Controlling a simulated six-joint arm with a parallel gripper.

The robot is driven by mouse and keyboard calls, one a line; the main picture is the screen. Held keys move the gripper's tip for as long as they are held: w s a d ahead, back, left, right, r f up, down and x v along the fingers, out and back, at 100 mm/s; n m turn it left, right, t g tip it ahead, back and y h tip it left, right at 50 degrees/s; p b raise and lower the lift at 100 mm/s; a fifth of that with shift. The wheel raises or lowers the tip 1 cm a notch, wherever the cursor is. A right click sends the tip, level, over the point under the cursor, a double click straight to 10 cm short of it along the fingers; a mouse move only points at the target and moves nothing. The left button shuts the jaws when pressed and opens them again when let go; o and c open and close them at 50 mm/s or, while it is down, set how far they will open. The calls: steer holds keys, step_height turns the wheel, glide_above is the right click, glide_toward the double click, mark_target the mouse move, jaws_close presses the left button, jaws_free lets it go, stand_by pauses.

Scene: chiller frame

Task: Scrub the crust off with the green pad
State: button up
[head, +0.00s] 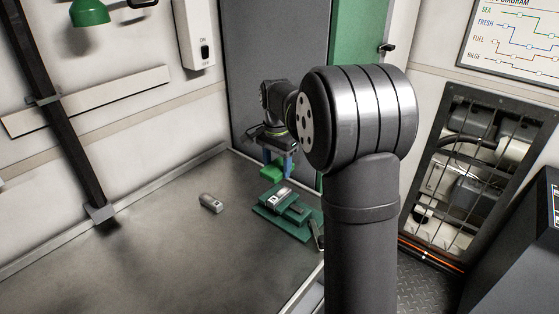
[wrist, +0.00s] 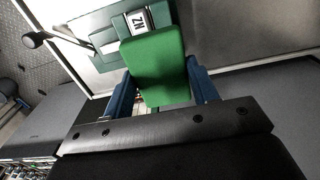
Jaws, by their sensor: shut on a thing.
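The green pad (head: 271,172) is between the blue fingers of my gripper (head: 278,160), which is shut on it. In the wrist view the pad (wrist: 155,60) sticks out past the fingertips of my gripper (wrist: 161,88). The pad is above the bench, close to a dark green frame (head: 268,210) that lies on it. A pale block with dark lettering (head: 280,197) sits on the frame, and its label also shows in the wrist view (wrist: 138,20) just past the pad. I cannot make out the crust; the pad hides part of the frame in the wrist view.
A small grey block (head: 210,203) lies on the bench (head: 150,245) left of the frame. A dark lever-like part (head: 318,236) stands at the frame's right, near the bench edge. A wall and a grey cabinet (head: 275,60) rise behind. The bench's left side is clear.

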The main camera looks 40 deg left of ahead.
mark_target(278, 192)
steer(key=shift+f, duration=3.15)
steer(key=shift+d+r, duration=0.1)
steer(key=shift+d, duration=0.75)
steer(key=shift+c, duration=0.7)
steer(key=shift+d, duration=1.15)
steer(key=shift+a, duration=1.8)
steer(key=shift+a+r, duration=0.1)
steer(key=shift+a, duration=0.15)
steer(key=shift+r, duration=4.05)
